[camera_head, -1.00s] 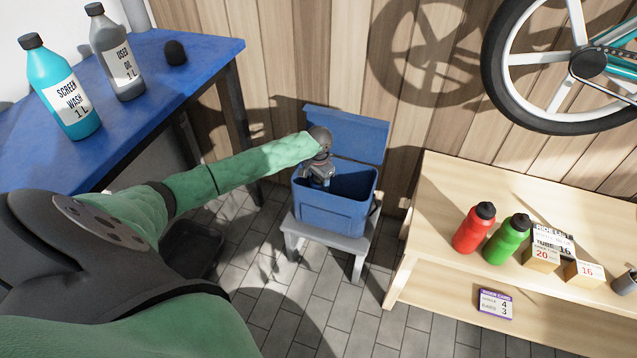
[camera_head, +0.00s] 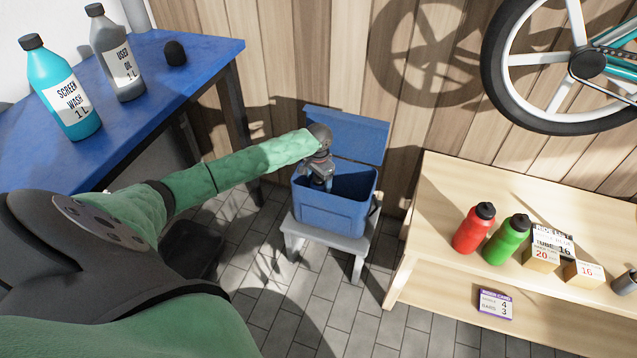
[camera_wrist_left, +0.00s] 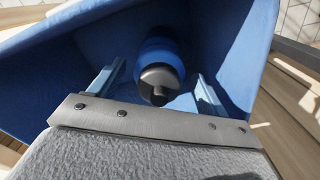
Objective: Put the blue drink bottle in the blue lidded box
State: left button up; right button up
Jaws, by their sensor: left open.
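The blue lidded box (camera_head: 330,216) stands open on a small grey stool, its lid (camera_head: 347,136) tipped up at the back. My left gripper (camera_head: 323,184) points down into the box opening. In the left wrist view my left gripper (camera_wrist_left: 160,75) is open, one finger on each side of the blue drink bottle (camera_wrist_left: 158,48). The bottle is inside the box, its black cap (camera_wrist_left: 160,84) towards the camera; its lower part is hidden. I cannot tell whether a finger touches it. The bottle does not show in the head view. My right gripper is not in view.
A blue table (camera_head: 165,95) at left holds a screen wash bottle (camera_head: 68,92) and a used oil bottle (camera_head: 120,55). A wooden bench (camera_head: 440,215) at right holds a red bottle (camera_head: 473,231), a green bottle (camera_head: 507,241) and small boxes. A bicycle wheel hangs above.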

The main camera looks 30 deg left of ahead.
pick_arm(q)
notch_tip(320, 180, up, 6)
jog(key=shift+f, duration=0.15)
jog(key=shift+r, duration=0.2)
dwell(0.4)
